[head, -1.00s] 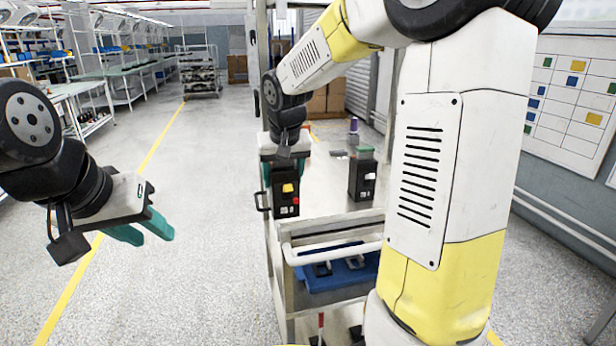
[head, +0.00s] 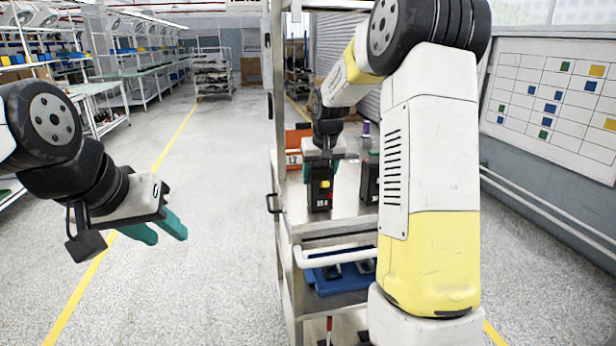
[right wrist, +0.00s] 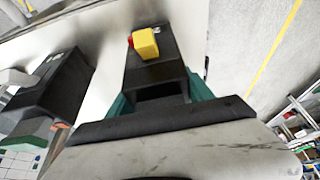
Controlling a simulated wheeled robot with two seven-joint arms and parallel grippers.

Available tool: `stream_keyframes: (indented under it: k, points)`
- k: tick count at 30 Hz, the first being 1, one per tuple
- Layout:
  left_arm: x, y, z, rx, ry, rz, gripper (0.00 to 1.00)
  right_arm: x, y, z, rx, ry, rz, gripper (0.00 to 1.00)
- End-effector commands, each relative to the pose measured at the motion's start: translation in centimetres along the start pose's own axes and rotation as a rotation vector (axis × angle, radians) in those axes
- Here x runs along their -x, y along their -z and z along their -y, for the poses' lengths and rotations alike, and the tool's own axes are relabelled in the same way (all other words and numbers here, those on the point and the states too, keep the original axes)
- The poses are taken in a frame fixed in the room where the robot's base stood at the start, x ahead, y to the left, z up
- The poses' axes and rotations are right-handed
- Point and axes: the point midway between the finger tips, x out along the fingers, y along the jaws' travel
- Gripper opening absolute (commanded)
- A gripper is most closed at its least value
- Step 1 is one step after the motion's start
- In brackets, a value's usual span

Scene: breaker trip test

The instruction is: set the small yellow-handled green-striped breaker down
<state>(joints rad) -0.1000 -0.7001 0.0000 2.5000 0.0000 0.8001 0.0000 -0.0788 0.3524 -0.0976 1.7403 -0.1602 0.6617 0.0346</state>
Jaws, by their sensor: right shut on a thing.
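The small breaker (head: 320,196) is a black block with a yellow handle (right wrist: 145,43) and a red button (right wrist: 130,42). My right gripper (head: 322,160) is shut on it from above, with green fingers on both sides. The breaker is upright over the left part of the cart's top shelf (head: 345,207); I cannot tell whether its base touches. No green stripe can be made out on it. My left gripper (head: 160,229) is open and empty, left of the cart over the floor.
Another black breaker (head: 370,182) stands right of the held one, partly behind my arm; a dark block also shows in the right wrist view (right wrist: 52,88). An orange bin (head: 293,150) is behind. A blue tray (head: 335,277) lies on the lower shelf. A cart post rises at left.

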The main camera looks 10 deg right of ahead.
Motion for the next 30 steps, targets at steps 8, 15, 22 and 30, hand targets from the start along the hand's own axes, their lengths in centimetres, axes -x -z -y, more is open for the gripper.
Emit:
stream_keyframes:
  k: [8,15,22,30]
  points:
    - [0.0,0.0,0.0,0.0,0.0,0.0,0.36,-0.2,0.0,0.0,-0.001,0.0,-0.005,0.0]
    - [0.0,0.0,0.0,0.0,0.0,0.0,0.36,-0.6,-0.2,0.0,-0.001,-0.001,-0.001,0.8]
    - [0.0,0.0,0.0,0.0,0.0,0.0,0.36,-0.6,-0.2,0.0,-0.001,-0.001,-0.001,0.82]
    - [0.0,0.0,0.0,0.0,0.0,0.0,0.36,1.1,0.0,0.0,-0.001,0.0,-0.005,0.82]
